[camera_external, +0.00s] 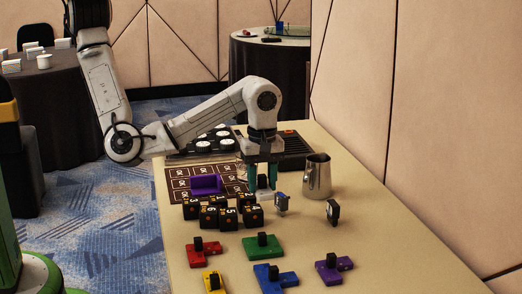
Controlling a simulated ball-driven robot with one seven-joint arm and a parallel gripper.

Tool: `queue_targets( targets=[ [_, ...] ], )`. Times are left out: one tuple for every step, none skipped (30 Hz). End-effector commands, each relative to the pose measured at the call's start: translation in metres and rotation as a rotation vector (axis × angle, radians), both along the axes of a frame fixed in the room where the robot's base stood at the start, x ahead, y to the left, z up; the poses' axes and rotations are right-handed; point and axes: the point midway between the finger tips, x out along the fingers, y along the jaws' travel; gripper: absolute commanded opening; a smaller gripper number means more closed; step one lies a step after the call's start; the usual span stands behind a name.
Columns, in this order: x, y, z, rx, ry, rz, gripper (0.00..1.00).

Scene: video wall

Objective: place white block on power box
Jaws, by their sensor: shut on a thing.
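My gripper (262,184) points straight down over the table, its two teal fingers shut on a small black knob. A pale piece, which looks like the white block (265,195), shows just below the knob; it is small and partly hidden. I cannot tell whether it touches the table. A dark ridged box with an orange spot, possibly the power box (297,150), lies behind my gripper at the table's far end, partly hidden by my arm.
A metal pitcher (317,177) stands right of my gripper. Several black numbered cubes (218,214) and a purple tray (206,185) on a brown mat lie left. Red (195,257), green (263,247), blue (268,280), yellow (213,283) and purple (328,273) knobbed blocks lie in front.

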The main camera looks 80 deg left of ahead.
Motion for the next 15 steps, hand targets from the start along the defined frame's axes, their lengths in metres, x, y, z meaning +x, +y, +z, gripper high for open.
queue_targets(
  targets=[
    [0.005, 0.006, 0.0, -0.002, -0.003, 0.024, 0.01],
    [0.009, 0.01, 0.001, -0.002, -0.005, 0.043, 0.01],
    [0.015, 0.018, 0.002, -0.002, -0.008, 0.077, 0.01],
    [0.021, 0.025, 0.003, -0.002, -0.01, 0.107, 0.01],
    [0.027, 0.034, 0.004, -0.002, -0.013, 0.142, 0.01],
    [0.036, 0.048, 0.007, -0.002, -0.017, 0.196, 0.01],
    [0.044, 0.059, 0.008, -0.003, -0.021, 0.24, 0.01],
    [0.05, 0.072, 0.01, -0.001, -0.024, 0.286, 0.01],
    [0.059, 0.09, 0.013, -0.002, -0.028, 0.351, 0.01],
    [0.065, 0.103, 0.015, -0.001, -0.03, 0.4, 0.01],
    [0.071, 0.117, 0.017, 0.0, -0.032, 0.449, 0.01],
    [0.078, 0.136, 0.019, 0.001, -0.034, 0.513, 0.01],
    [0.082, 0.15, 0.021, 0.001, -0.036, 0.562, 0.01],
    [0.086, 0.164, 0.023, 0.002, -0.038, 0.61, 0.01],
    [0.09, 0.183, 0.026, 0.003, -0.038, 0.675, 0.01]
  ],
)
